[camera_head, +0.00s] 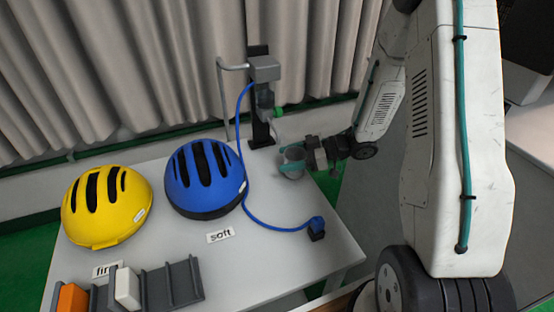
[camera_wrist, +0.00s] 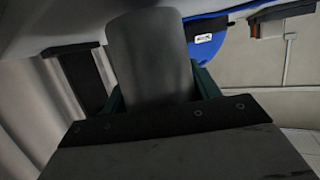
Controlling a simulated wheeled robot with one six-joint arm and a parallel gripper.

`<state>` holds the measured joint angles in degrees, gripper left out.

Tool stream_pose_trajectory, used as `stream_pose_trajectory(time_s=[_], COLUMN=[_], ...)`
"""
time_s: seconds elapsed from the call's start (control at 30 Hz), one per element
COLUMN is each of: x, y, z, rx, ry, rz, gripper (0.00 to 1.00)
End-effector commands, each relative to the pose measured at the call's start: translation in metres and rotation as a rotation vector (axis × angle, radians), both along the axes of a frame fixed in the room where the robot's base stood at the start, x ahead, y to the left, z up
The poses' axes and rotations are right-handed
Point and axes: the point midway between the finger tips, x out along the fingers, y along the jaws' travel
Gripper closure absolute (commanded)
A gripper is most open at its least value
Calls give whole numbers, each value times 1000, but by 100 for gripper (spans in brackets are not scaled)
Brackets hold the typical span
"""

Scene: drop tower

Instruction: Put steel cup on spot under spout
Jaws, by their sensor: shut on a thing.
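The steel cup (camera_head: 291,154) is grey and looks upright in the head view, near the table's back right corner. My gripper (camera_head: 293,166) reaches in from the right and is shut on it, with green fingers on its sides. In the wrist view the cup (camera_wrist: 150,55) stands between the fingers. I cannot tell whether its base touches the table. A dark post with a grey head (camera_head: 264,69) stands behind and left of the cup. A bent grey pipe (camera_head: 222,95) hangs from the head's left, and a nozzle with a green part (camera_head: 267,103) is below it. No spot is discernible.
A blue helmet (camera_head: 205,178) and a yellow helmet (camera_head: 105,205) lie on the table (camera_head: 255,265). A grey rack (camera_head: 170,283) is at the front left. The front right tabletop is clear.

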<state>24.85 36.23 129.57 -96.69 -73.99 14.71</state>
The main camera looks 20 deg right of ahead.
Motion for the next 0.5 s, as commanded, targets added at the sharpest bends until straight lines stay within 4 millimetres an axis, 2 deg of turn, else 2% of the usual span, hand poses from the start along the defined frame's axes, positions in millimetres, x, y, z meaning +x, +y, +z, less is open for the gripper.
stream_pose_trajectory(time_s=[0.27,0.43,0.5], x=[8,19,18], y=[20,46,42], z=[0,0,-11], rx=[-1,0,1], ry=[0,0,3], rz=[0,1,-4], gripper=[63,63,63])
